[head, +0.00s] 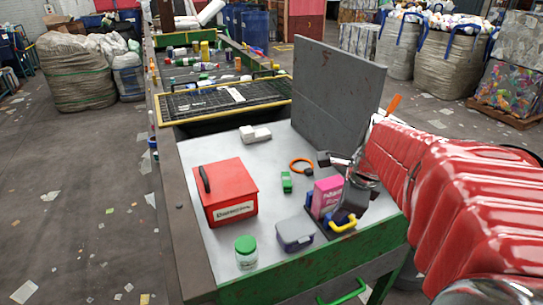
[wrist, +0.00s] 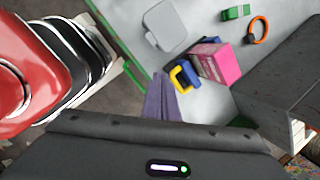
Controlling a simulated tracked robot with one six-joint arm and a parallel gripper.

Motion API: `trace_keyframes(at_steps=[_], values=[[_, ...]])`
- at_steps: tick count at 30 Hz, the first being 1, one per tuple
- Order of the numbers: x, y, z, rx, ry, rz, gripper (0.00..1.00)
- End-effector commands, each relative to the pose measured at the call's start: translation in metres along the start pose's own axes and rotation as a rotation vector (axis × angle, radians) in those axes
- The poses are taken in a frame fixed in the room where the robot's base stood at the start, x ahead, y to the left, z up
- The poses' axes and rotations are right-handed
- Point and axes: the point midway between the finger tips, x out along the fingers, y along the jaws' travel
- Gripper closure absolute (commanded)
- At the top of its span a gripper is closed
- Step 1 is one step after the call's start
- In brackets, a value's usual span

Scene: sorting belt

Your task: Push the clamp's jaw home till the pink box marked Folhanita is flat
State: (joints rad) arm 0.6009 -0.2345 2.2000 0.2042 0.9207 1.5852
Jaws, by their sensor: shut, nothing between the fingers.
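The pink box (head: 328,194) stands upright in the clamp on the metal table, with part of its printed name showing. It looks slightly tilted. The clamp has a dark base and a yellow handle (head: 343,226); the handle and blue jaw (wrist: 183,75) show in the wrist view beside the pink box (wrist: 221,66). My gripper (wrist: 161,76) is shut and empty, its purple-grey fingers just left of the yellow handle in the wrist view. In the head view it hangs over the clamp's right side. Whether the fingertips touch the clamp is unclear.
A grey case (head: 295,236), a green-lidded jar (head: 246,253) and a red box (head: 226,192) stand left of the clamp. A green block (head: 286,182) and orange ring (head: 301,165) lie behind. A tall grey panel (head: 335,98) rises behind, near my arm.

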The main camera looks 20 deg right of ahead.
Motion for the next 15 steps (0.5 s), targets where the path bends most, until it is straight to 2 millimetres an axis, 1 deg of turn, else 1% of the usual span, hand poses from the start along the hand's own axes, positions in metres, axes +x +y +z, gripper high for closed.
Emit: trace_keyframes(at_steps=[1,3,6,9,12,15], values=[[0.005,-0.008,-0.012,0.110,0.003,0.008,1.00],[0.009,-0.019,-0.026,0.272,0.004,0.015,1.00],[0.015,-0.031,-0.046,0.488,0.005,0.024,1.00],[0.021,-0.040,-0.062,0.658,0.007,0.031,1.00],[0.024,-0.045,-0.072,0.763,0.007,0.034,1.00],[0.025,-0.047,-0.076,0.807,0.007,0.036,1.00]])
